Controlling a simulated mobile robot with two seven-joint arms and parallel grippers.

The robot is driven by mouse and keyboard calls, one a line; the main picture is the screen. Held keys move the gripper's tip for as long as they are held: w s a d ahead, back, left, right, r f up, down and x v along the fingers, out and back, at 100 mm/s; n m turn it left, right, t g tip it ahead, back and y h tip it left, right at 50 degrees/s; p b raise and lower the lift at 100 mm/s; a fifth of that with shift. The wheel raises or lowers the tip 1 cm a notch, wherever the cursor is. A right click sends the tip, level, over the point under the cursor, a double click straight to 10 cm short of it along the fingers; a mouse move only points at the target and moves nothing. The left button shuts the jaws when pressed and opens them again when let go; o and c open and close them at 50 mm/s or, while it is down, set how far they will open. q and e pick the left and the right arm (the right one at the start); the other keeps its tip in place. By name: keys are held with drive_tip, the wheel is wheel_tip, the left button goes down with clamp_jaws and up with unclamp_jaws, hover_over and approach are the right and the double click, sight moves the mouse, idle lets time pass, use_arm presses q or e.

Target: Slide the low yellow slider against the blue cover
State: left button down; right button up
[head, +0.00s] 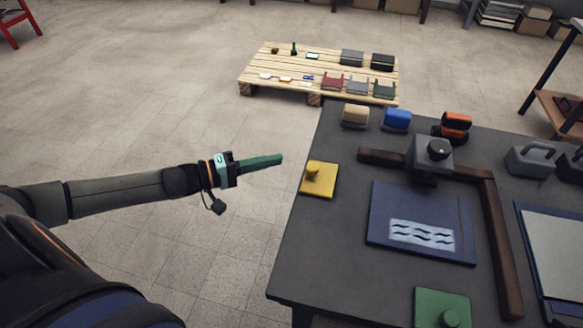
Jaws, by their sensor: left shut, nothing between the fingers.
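The low yellow slider (319,179), a flat yellow plate with a round knob, lies near the left edge of the dark table. The blue cover (420,205), a flat blue panel with a pale patch of wavy lines, lies to its right with a gap of bare table between them. My left gripper (280,158) is shut and empty, beyond the table's left edge, pointing right toward the slider and apart from it. My right gripper is not in view.
A dark brown L-shaped rail (497,240) runs behind and right of the blue cover, with a grey block (428,155) at its back part. A green slider (441,308) sits at the front. Tan (355,115) and blue (397,120) blocks stand at the back edge. A pallet (262,70) with small items lies beyond.

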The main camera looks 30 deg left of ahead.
sight(320, 174)
use_arm(q)
drive_tip(key=d, duration=0.1)
drive_tip(key=w+d, duration=0.1)
drive_tip(key=d, duration=0.3)
drive_tip(key=shift+w+f, duration=0.2)
drive_tip(key=shift+f, duration=0.1)
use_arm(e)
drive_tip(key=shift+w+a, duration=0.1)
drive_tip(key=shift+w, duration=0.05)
